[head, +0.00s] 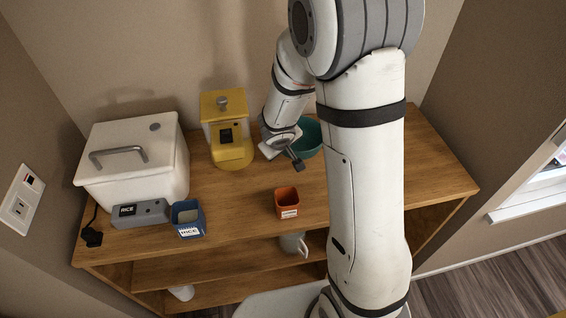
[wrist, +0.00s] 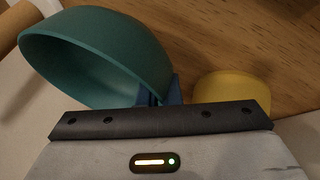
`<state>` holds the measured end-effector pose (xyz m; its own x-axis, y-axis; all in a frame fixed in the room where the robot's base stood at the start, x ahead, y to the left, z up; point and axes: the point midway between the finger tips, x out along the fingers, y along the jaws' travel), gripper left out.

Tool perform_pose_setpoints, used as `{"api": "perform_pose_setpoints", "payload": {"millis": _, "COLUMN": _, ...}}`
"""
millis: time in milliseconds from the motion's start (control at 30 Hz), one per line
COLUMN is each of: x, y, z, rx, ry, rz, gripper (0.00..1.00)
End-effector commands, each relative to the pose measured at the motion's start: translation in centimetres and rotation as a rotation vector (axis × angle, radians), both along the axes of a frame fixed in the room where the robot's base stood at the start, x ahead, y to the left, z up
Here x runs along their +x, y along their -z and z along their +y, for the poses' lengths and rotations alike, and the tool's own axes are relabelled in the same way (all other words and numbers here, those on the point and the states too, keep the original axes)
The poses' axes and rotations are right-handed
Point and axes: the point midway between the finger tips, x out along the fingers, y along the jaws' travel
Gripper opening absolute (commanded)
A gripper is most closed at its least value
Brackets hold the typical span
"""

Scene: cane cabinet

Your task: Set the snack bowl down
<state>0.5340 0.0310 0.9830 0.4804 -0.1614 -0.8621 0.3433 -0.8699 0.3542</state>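The snack bowl is a teal bowl (head: 309,139), partly hidden behind my arm at the back of the wooden cabinet top. It also shows in the wrist view (wrist: 100,55), its rim and wall reaching the fingers. My gripper (head: 294,160) is over the cabinet top at the bowl's left side. In the wrist view my gripper (wrist: 160,91) has its blue fingers close together at the bowl's edge, and they look shut on it. I cannot tell whether the bowl touches the wood.
A yellow dispenser (head: 227,125) stands left of my gripper. An orange cup (head: 288,202) stands in front. A white rice bin (head: 135,160), a grey rice-labelled block (head: 141,214) and a blue rice cup (head: 188,218) are at left. The cabinet top (head: 440,175) right of my arm is clear.

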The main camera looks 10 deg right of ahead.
Motion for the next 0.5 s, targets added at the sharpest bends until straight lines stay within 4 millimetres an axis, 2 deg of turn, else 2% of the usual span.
{"api": "perform_pose_setpoints", "payload": {"millis": 33, "x": 0.0, "y": 1.2, "z": 0.0, "rx": 0.000, "ry": -0.001, "rz": 0.000, "gripper": 0.00}}
{"api": "perform_pose_setpoints", "payload": {"millis": 167, "x": 0.0, "y": 2.0, "z": -0.1, "rx": -0.001, "ry": 0.002, "rz": 0.000, "gripper": 0.00}}
{"api": "perform_pose_setpoints", "payload": {"millis": 400, "x": 0.0, "y": 5.3, "z": -0.1, "rx": -0.001, "ry": 0.002, "rz": 0.001, "gripper": 0.00}}
{"api": "perform_pose_setpoints", "payload": {"millis": 500, "x": 0.0, "y": 5.9, "z": -0.2, "rx": 0.000, "ry": 0.002, "rz": 0.000, "gripper": 0.00}}
